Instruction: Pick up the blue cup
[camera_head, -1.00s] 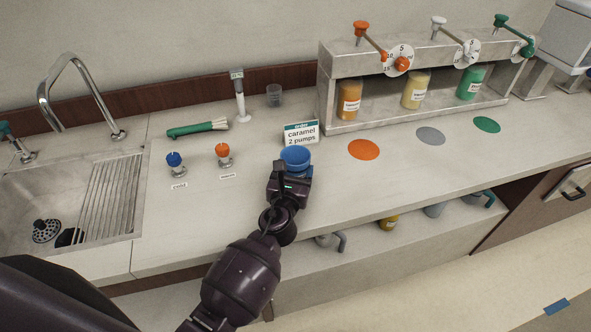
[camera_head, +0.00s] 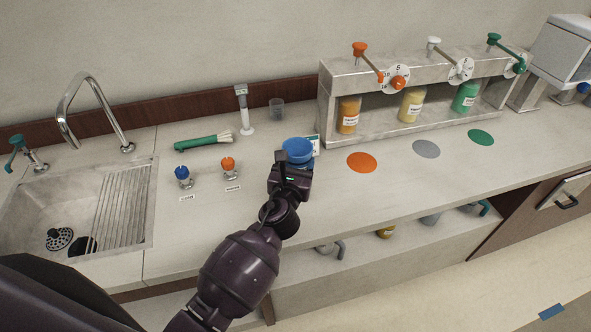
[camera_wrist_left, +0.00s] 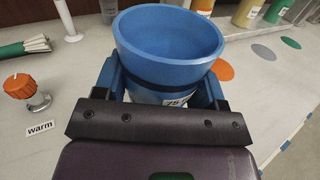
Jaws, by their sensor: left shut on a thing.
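The blue cup (camera_head: 298,150) is upright and empty inside, as far as its open top shows. My left gripper (camera_head: 290,168) is shut on it, with one finger on each side. In the left wrist view the cup (camera_wrist_left: 168,45) fills the upper middle, between the blue fingers of the gripper (camera_wrist_left: 165,85), with part of a label showing low on its front. The cup covers most of the small order card (camera_head: 315,142) behind it. Whether the cup's base touches the counter is hidden by the gripper. My right gripper is not in view.
Orange, grey and green discs (camera_head: 362,162) lie on the counter to the right, before the syrup dispenser (camera_head: 330,95). Two knobs, blue (camera_head: 182,173) and orange (camera_head: 228,164), stand left. A green brush (camera_head: 204,141) lies behind them. The sink (camera_head: 75,205) is far left.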

